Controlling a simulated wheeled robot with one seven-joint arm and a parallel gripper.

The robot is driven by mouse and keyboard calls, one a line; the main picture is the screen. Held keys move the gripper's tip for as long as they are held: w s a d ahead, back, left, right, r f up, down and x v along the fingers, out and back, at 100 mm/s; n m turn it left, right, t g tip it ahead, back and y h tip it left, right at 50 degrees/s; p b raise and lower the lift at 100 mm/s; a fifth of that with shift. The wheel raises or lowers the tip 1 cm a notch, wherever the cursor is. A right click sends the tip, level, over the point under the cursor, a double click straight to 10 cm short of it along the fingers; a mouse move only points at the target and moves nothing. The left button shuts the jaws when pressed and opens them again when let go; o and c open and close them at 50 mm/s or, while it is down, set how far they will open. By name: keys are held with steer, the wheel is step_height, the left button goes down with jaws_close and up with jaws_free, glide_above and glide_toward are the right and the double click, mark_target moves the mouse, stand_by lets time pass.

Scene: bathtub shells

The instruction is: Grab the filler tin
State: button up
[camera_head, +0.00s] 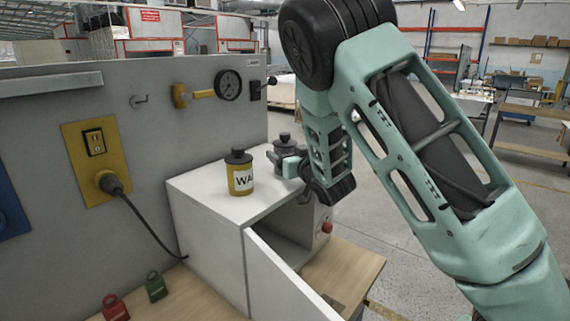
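A grey tin (284,146) with a dark knobbed lid stands upright on top of the white cabinet (212,206), near its right edge. I see no readable label on it, so I cannot confirm it is the filler tin. A yellow tin (240,178) with a black lid and a label starting "WA" stands to its left and nearer. My gripper (287,164) is at the grey tin, its pale green fingers in front of the tin's lower part and partly hiding it. I cannot tell whether the fingers touch or close on it.
The cabinet's door (290,275) hangs open toward the front. Red (115,307) and green (155,286) padlock-like items sit on the wooden bench.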

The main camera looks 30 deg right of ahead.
jaws_close()
steer(key=shift+r, duration=0.1)
